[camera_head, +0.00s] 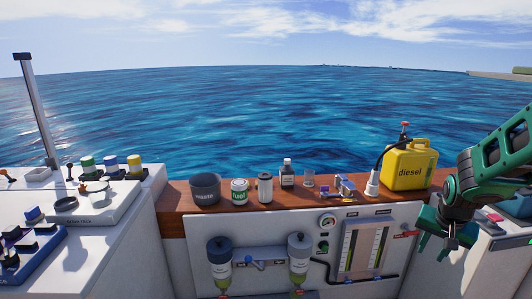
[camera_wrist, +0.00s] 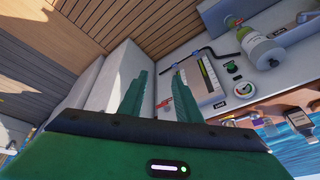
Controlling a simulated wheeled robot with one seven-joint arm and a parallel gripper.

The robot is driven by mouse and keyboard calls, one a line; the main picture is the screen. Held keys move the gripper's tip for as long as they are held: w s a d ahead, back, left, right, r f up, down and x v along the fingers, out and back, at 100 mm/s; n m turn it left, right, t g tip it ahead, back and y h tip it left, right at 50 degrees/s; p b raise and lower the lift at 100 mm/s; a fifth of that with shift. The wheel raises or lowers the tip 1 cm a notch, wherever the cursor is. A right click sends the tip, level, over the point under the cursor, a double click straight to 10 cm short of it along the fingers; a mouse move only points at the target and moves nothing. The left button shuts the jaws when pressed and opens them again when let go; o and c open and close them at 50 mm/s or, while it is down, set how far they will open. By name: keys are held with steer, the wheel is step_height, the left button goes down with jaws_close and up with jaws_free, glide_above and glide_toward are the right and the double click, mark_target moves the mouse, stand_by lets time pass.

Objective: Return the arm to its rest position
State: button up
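My arm, green and dark, enters the head view from the right. My gripper (camera_head: 446,242) hangs at its end, in front of the right part of the white engine panel (camera_head: 274,218). In the wrist view my gripper's two green fingers (camera_wrist: 160,82) stand apart with a clear gap and nothing between them. A red handle (camera_wrist: 163,102) on the panel shows beyond that gap. I cannot tell how far the fingers are from the panel.
A yellow diesel can (camera_head: 410,166) stands on the wooden ledge (camera_head: 330,201), left of my arm. A black bin (camera_head: 205,188), a green-labelled can (camera_head: 239,191) and a dark bottle (camera_head: 287,172) stand further left. Two filter bowls (camera_head: 220,264) (camera_head: 299,260) hang on the panel.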

steer(key=s+a+r+g, duration=0.1)
steer(key=s+r, duration=0.1)
steer(key=s, duration=0.7)
steer(key=s+a+r+n+g+y, duration=0.1)
steer(key=s+a+r, duration=0.1)
steer(key=s, duration=0.7)
steer(key=s+a+r+g+y, duration=0.1)
steer(key=s+a+r, duration=0.1)
steer(key=s, duration=0.7)
steer(key=shift+s+a+r+n+g, duration=0.2)
steer(key=shift+s+r+n+g, duration=0.05)
steer(key=shift+r+n+g, duration=0.15)
